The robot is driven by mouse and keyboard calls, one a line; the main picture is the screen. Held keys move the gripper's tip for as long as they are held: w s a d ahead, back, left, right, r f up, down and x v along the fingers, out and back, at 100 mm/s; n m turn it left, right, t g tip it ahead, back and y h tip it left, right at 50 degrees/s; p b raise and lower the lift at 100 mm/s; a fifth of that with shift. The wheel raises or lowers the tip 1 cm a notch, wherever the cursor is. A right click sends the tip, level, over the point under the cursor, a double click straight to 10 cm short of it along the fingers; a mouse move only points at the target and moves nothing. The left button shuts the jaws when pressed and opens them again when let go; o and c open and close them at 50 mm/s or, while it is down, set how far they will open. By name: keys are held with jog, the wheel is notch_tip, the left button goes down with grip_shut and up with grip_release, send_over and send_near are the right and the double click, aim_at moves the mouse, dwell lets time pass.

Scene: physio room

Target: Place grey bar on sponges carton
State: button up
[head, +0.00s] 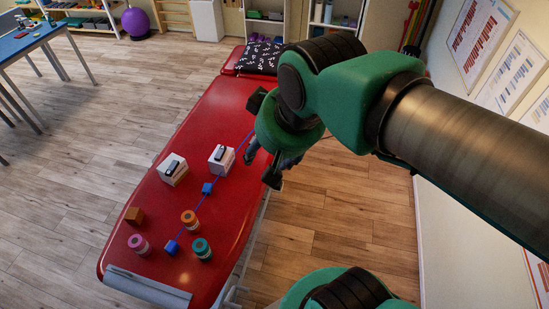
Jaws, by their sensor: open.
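Two white cartons lie on the red treatment table (215,110): a left carton (175,178) and a right carton (218,166). I cannot tell which is the grey bar or which carton is for sponges; labels are too small to read. My gripper (262,167) is open over the table's right edge, right of the right carton and apart from it. My wrist partly hides it.
A thin blue line joins a blue block (207,188) and another blue block (171,248). A brown cube (133,216) and pink (139,244), orange (189,222) and teal (202,249) jars stand near the front. A patterned pillow (257,57) lies at the far end.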

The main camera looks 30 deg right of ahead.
jog(key=shift+s+d+f, duration=0.1)
jog(key=shift+s+f, duration=0.2)
jog(key=shift+s, duration=0.3)
jog(key=shift+s+d+f, duration=0.1)
jog(key=shift+s+f, duration=0.15)
jog(key=shift+s, duration=0.3)
jog(key=shift+f, duration=0.1)
notch_tip(320, 180, down, 8)
jog(key=b, duration=0.8)
jog(key=shift+o, duration=0.6)
jog(key=shift+w, duration=0.1)
